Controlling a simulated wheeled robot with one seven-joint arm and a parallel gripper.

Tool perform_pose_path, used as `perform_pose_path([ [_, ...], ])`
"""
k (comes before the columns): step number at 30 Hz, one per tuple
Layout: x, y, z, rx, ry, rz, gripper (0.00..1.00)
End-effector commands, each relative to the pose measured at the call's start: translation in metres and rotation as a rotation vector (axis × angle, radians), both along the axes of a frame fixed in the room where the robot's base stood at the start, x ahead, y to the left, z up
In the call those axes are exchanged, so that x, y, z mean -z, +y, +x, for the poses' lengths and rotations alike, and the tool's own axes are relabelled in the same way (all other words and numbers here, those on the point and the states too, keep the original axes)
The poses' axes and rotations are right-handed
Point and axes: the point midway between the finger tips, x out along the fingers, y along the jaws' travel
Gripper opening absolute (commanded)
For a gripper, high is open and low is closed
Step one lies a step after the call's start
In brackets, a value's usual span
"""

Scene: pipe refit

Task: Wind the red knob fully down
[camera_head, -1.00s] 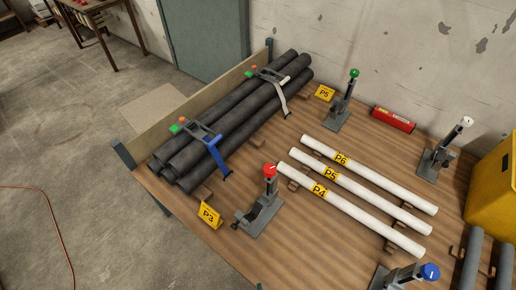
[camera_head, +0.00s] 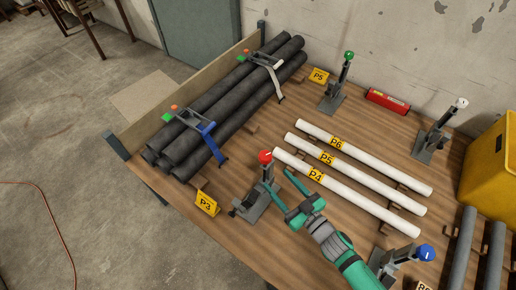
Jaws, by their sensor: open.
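The red knob (camera_head: 265,157) sits on top of a grey clamp stand (camera_head: 254,203) near the front middle of the wooden table. A small white mark shows on the knob. My green gripper (camera_head: 279,179) has come in from the lower right. Its two fingers are spread apart and empty, just right of the clamp stand and a little below and right of the knob in the picture. One finger lies over or beside the stand's post; I cannot tell whether it touches.
White pipes P4, P5 and P6 (camera_head: 355,172) lie right of my gripper. Strapped black pipes (camera_head: 225,105) lie at the left. Other stands carry a green knob (camera_head: 348,55), a white knob (camera_head: 461,103) and a blue knob (camera_head: 426,252). A yellow P3 sign (camera_head: 207,203) stands left of the red-knob stand.

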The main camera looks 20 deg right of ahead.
Motion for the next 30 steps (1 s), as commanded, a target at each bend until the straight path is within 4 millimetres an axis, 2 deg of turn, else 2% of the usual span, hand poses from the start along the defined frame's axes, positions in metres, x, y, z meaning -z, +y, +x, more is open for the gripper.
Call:
perform_pose_path([
  [1, -0.005, 0.000, 0.015, -0.010, -0.013, 0.011, 0.56],
  [3, -0.010, -0.002, 0.028, -0.016, -0.023, 0.027, 0.56],
  [13, -0.018, 0.003, 0.061, -0.023, -0.035, 0.048, 0.56],
  [24, -0.017, 0.027, 0.120, -0.024, -0.035, 0.048, 0.56],
  [30, -0.017, 0.033, 0.138, -0.022, -0.035, 0.047, 0.56],
])
